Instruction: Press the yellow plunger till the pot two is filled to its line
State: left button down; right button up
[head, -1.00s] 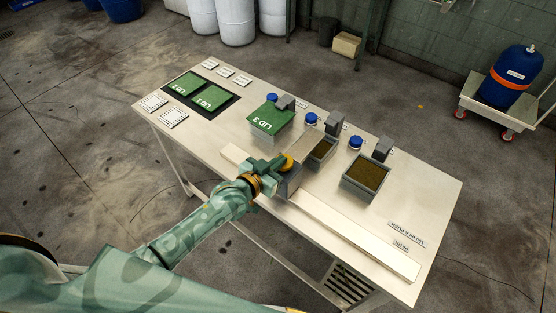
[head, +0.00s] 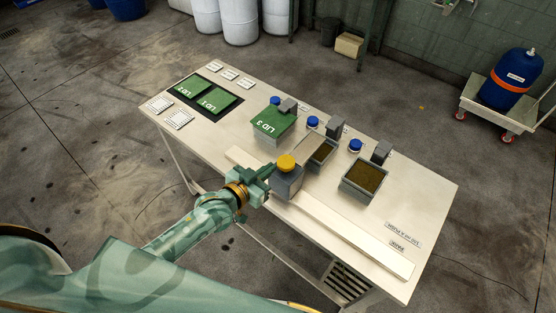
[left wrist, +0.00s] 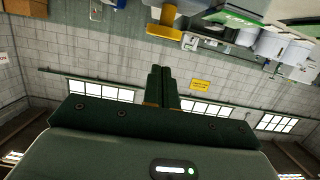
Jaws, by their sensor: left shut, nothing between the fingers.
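The yellow plunger (head: 286,162) tops a grey dispenser block (head: 287,187) near the table's front edge. It also shows in the left wrist view (left wrist: 164,22), beyond the fingertips. My left gripper (head: 267,172) is shut and empty, just left of the plunger and seemingly apart from it. Its closed fingers show in the wrist view (left wrist: 160,70). A middle grey pot (head: 320,152), likely pot two, holds brown material; its number and fill line are too small to read. Another pot (head: 364,178) to its right also holds brown material. My right gripper is not in view.
A green Lid 3 (head: 272,122) covers the leftmost pot. Lids 1 (head: 216,100) and 2 (head: 193,86) lie on a black mat. Blue caps (head: 312,122) stand behind the pots. A long pale strip (head: 350,240) runs along the front. The table's right end is mostly clear.

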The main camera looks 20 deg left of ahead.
pick_arm(q)
jog(key=v, duration=0.4)
dwell(1.0)
jog(key=s+a+f+g+y+b, duration=0.1)
jog(key=s+a+f+g+b, duration=0.3)
jog(key=f, duration=0.6)
jog(key=s+a+f+g+y+p, duration=0.1)
jog(key=s+f+y, duration=0.1)
jog(key=s+f, duration=0.6)
jog(key=s+a+f+g+y+b, duration=0.1)
jog(key=s+a+f+g+b, duration=0.2)
jog(key=f, duration=1)
jog(key=s+d+f+g+b, duration=0.1)
jog(key=s+f+b, duration=0.3)
jog(key=s+f, duration=0.4)
jog(key=s+d+f+g+y+b, duration=0.1)
jog(key=s+f+g+b, duration=0.2)
jog(key=s+f, duration=0.6)
jog(key=s+g, duration=0.1)
jog(key=s, duration=0.6)
jog(key=shift+s+d+f+b, duration=0.15)
jog(key=shift+s+f+b, duration=0.2)
jog(key=shift+s+b, duration=0.05)
